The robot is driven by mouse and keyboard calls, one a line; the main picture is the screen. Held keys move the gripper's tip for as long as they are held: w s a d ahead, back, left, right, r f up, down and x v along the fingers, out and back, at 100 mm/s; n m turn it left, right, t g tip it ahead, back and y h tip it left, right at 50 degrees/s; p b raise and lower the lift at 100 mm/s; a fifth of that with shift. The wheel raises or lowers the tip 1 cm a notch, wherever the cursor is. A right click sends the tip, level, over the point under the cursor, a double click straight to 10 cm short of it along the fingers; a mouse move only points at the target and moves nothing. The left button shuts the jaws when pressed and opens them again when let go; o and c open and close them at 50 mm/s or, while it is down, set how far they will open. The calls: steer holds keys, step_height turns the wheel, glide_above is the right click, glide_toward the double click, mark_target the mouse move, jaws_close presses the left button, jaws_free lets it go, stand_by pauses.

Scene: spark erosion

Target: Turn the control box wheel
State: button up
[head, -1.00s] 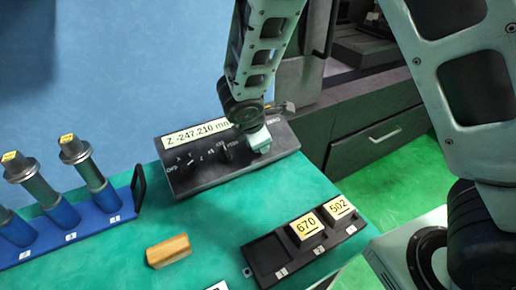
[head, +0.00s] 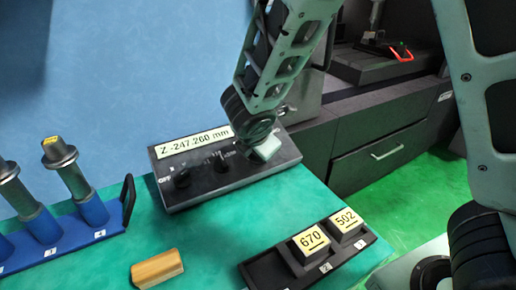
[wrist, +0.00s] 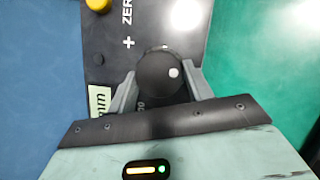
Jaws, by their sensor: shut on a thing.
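The dark control box (head: 215,190) sits on the green table. Its pale display strip (head: 192,144) reads Z -247.260 mm. In the head view my gripper (head: 265,150) is over the right part of the box, and my wrist hides the wheel there. In the wrist view the wheel (wrist: 158,75) is a round black knob with a white dot. My gripper (wrist: 160,82) is shut on it, one finger on each side. A yellow button (wrist: 98,5) and "+" and "ZER" lettering show on the box beyond it.
A tan block (head: 157,269) lies in front of the box. A black tray (head: 275,272) with blocks labelled 670 (head: 311,240) and 502 (head: 345,219) is at front right. A blue rack (head: 105,228) with metal holders stands at left. Grey drawers (head: 385,150) are behind.

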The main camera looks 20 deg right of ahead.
steer(key=shift+s+f, duration=0.1)
steer(key=shift+f, duration=0.15)
steer(key=o, duration=0.9)
steer(key=shift+o, duration=0.2)
steer(key=shift+r, duration=0.1)
steer(key=shift+a+r, duration=0.15)
steer(key=shift+r, duration=0.35)
steer(key=p+v, duration=0.2)
steer(key=v, duration=1.4)
steer(key=shift+s+p, duration=0.15)
steer(key=shift+p, duration=0.2)
steer(key=shift+r, duration=0.1)
